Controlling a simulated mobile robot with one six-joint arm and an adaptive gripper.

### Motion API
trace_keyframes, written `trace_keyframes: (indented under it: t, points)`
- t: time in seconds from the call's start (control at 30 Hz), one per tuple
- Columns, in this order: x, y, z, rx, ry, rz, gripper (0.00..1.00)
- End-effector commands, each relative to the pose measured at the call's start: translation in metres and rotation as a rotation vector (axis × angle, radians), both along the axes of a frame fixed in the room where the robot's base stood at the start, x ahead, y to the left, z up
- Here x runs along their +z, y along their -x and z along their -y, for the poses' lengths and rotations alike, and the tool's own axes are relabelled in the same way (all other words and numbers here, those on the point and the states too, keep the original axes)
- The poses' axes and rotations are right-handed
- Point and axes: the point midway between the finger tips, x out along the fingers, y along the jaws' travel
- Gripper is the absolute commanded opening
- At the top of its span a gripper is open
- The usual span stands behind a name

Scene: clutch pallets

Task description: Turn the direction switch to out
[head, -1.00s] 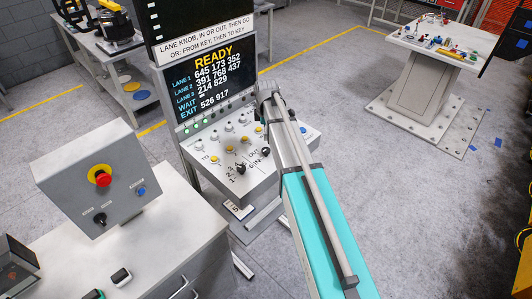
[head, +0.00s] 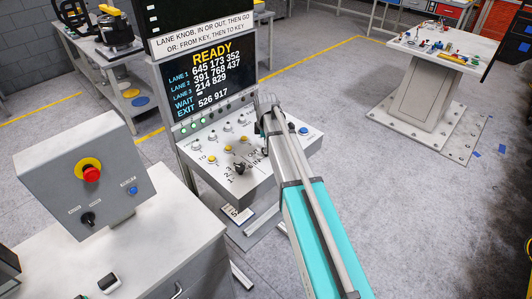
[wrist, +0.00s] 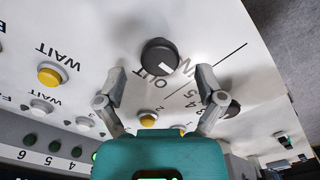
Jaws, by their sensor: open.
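The direction switch (wrist: 160,56) is a round black knob with a white mark, on the pale sloping panel. In the wrist view the mark points down towards the printed OUT (wrist: 152,76) and IN lettering; I cannot tell exactly which. My gripper (wrist: 161,74) is open, with its fingers apart on either side just below the knob in the picture. I cannot tell whether they touch anything. In the head view my gripper (head: 267,104) and arm hide the switch. The lane knob (head: 240,168), black, stands by the printed numbers.
Yellow and white buttons (head: 212,160) surround the knobs. The screen (head: 210,80) above reads READY. A grey box with a red button (head: 91,173) stands on a cabinet at left. A white pedestal table (head: 445,45) stands at back right, with open floor between.

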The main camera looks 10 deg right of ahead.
Motion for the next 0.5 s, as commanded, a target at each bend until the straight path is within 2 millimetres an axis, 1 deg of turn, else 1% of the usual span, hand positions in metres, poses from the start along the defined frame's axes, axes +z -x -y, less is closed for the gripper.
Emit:
trace_keyframes:
  t: [0.03,0.2,0.5]
  points:
    - [-0.007,0.000,0.000,0.000,0.000,0.000,0.88]
    - [-0.015,0.000,0.000,0.000,0.000,0.000,0.88]
    - [-0.019,0.000,0.000,0.000,0.000,0.000,0.88]
